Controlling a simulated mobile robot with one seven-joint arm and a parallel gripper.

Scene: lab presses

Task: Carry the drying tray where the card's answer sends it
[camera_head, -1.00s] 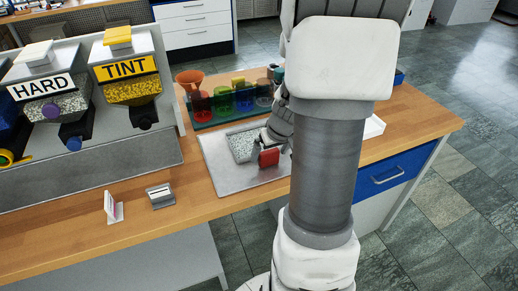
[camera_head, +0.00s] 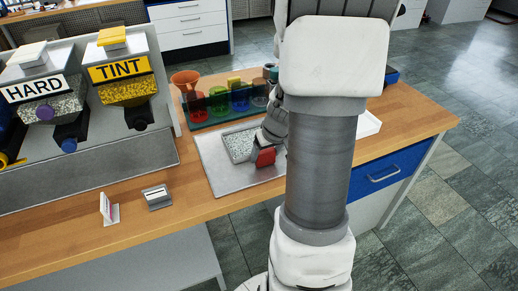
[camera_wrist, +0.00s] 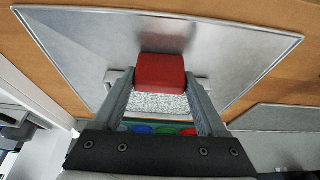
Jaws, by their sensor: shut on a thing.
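The drying tray, a shallow light tray filled with speckled granules (camera_head: 239,144), is over the grey metal sheet (camera_head: 217,182) on the bench. It also shows in the wrist view (camera_wrist: 158,104), partly hidden by my gripper. A red block (camera_head: 265,157) sits at its near end, seemingly its handle. My gripper (camera_wrist: 160,78) is shut on this red block, one finger on each side. I cannot tell whether the tray touches the sheet. A small white card (camera_head: 106,207) stands upright on the bench at front left. Its writing is not readable.
A small grey holder (camera_head: 157,197) stands right of the card. Hoppers marked HARD (camera_head: 35,89) and TINT (camera_head: 119,69) stand on the left. Coloured beakers (camera_head: 218,99) and an orange funnel (camera_head: 185,80) are behind the sheet. A white tray (camera_head: 368,124) is at right, partly hidden by my arm.

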